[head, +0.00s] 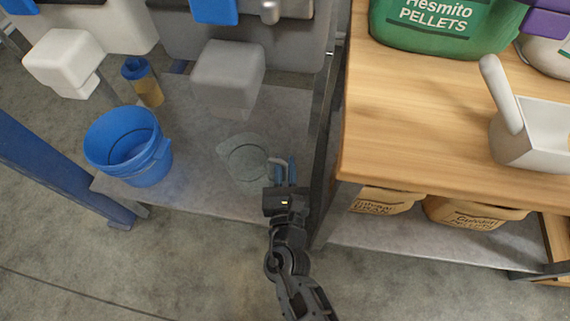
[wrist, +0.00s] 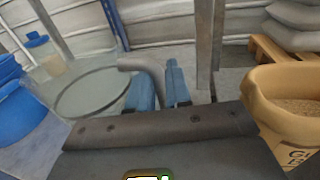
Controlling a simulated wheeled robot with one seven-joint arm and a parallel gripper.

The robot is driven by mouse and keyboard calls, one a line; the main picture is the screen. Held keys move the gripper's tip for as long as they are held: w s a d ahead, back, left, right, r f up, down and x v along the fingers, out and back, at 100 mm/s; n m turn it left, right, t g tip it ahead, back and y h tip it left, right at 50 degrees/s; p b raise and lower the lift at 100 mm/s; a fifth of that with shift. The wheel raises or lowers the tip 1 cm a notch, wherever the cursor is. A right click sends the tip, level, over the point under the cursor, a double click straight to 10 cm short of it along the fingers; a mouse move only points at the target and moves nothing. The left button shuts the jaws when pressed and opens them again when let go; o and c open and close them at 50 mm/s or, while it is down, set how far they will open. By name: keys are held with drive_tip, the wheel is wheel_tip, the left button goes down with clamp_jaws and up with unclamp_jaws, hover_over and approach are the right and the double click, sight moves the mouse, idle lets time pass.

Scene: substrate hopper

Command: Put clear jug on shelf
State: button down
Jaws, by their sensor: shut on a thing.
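The clear jug (head: 243,160) is over the grey lower shelf (head: 190,190), below the grey hopper outlet. Its round rim (wrist: 88,92) and grey handle (wrist: 146,66) show in the wrist view. My gripper (head: 285,172) has its blue fingertips shut on the jug's handle; they also show in the wrist view (wrist: 160,88). The jug appears upright. I cannot tell whether its base touches the shelf.
A blue bucket (head: 128,145) and a blue-lidded bottle (head: 142,82) stand on the shelf to the left. A dark post (head: 322,140) and a wooden table (head: 440,120) are close on the right. Tan sacks (head: 385,200) sit under the table.

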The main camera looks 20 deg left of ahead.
drive_tip(key=shift+f+b, duration=0.65)
drive_tip(key=shift+f, duration=0.1)
idle(0.4)
drive_tip(key=c, duration=1)
unclamp_jaws()
drive_tip(key=shift+p+v, duration=1.05)
drive_tip(key=shift+v, duration=2.85)
